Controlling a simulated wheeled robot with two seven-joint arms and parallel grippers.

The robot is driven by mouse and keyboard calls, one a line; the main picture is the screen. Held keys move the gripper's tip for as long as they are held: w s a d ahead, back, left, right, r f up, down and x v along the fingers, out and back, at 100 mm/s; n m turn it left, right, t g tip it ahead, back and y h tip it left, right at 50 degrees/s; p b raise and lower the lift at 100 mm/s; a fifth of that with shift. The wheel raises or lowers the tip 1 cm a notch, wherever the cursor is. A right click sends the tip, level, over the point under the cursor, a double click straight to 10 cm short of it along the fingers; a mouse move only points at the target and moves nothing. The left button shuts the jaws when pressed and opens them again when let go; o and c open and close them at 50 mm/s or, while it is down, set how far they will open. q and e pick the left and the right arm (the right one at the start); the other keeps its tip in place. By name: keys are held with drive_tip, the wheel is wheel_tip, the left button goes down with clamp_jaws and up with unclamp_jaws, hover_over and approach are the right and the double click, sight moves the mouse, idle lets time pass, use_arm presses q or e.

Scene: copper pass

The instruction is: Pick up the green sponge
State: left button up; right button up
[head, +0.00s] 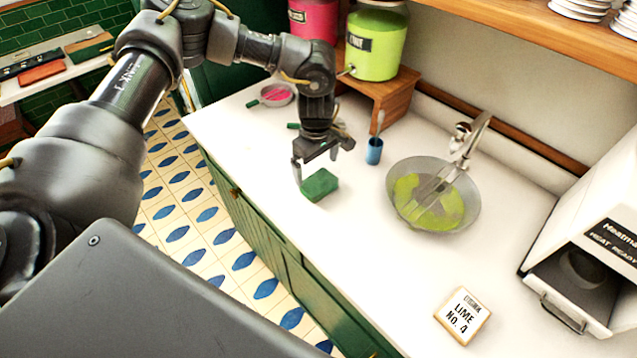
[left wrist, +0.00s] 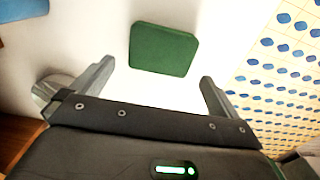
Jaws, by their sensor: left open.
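The green sponge (head: 320,185) lies on the white counter near its front edge in the head view. It also shows in the left wrist view (left wrist: 163,49), ahead of and between the two fingers. My left gripper (head: 318,168) is open and empty, just above and beside the sponge, pointing down; in the wrist view its fingers (left wrist: 157,82) are spread wider than the sponge. Whether a finger touches the sponge cannot be told. My right gripper is not in view.
A blue cup (head: 374,151) stands right of the gripper. A metal basin (head: 470,210) with green liquid sits further right. A wooden stand (head: 392,100) carries drink dispensers behind. A lime label block (head: 462,316) lies at front right. The counter around the sponge is clear.

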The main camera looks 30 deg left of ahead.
sight(317, 180)
use_arm(q)
wheel_tip(317, 180, down, 4)
drive_tip(key=p, duration=0.3)
drive_tip(key=shift+s+d+f, duration=0.15)
drive_tip(key=shift+f, duration=0.4)
drive_tip(key=c, duration=0.9)
drive_tip(key=shift+o, duration=0.2)
